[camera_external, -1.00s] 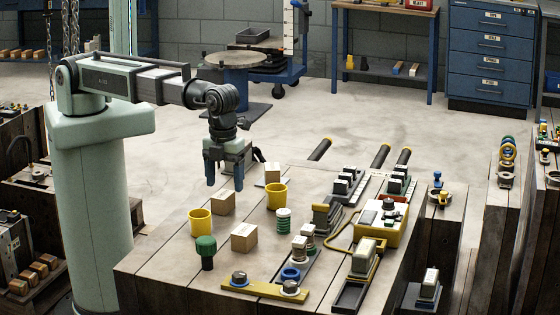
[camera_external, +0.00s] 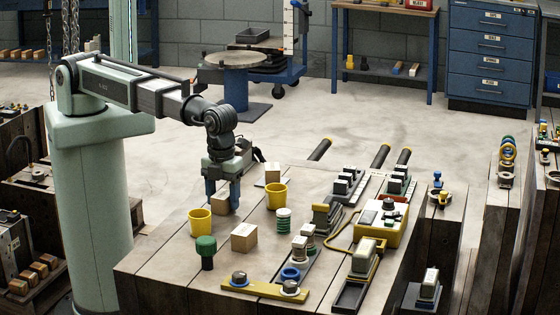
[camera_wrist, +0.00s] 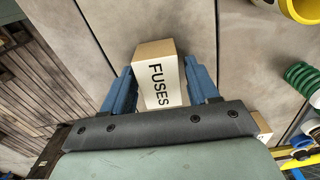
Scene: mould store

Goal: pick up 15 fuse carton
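A small cardboard carton (camera_wrist: 160,75) with a white label reading FUSES stands between the fingers of my gripper (camera_wrist: 158,64) in the wrist view. One blue finger is on each side of it; no firm grip on its sides shows. In the external view my gripper (camera_external: 222,199) is lowered over this carton (camera_external: 221,204) on the wooden bench, and the fingers partly hide it. A second carton (camera_external: 244,237) stands nearer the camera, and a third (camera_external: 272,173) stands farther back. Their labels are too small to read. No number is readable on the carton between my fingers.
A yellow cup (camera_external: 200,223) stands close to the carton, with another yellow cup (camera_external: 277,197) to the right. A green knob (camera_external: 206,248) and a green-white spool (camera_external: 283,220) stand nearby. Fixtures and a yellow box (camera_external: 383,224) crowd the bench's right side.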

